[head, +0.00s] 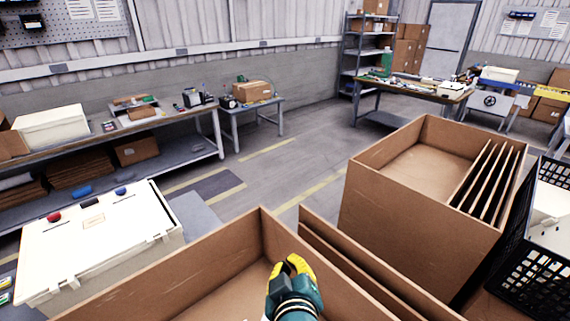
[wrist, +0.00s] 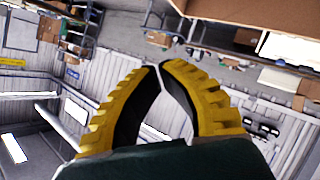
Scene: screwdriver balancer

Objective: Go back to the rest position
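My gripper (head: 290,263) has yellow ribbed fingers on a teal body and shows at the bottom centre of the head view, over an open cardboard box (head: 175,262). In the wrist view, the fingertips (wrist: 160,66) meet or nearly meet, with a narrow curved gap lower between the fingers. Nothing is held between them. The wrist camera looks out across the room, which appears tilted. No screwdriver can be made out in either view.
A taller cardboard box with dividers (head: 430,215) stands right of my gripper, with a black crate (head: 525,262) beyond it. A white lidded case (head: 95,245) is at left. Workbenches (head: 190,113) line the wall. The grey floor in the middle is open.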

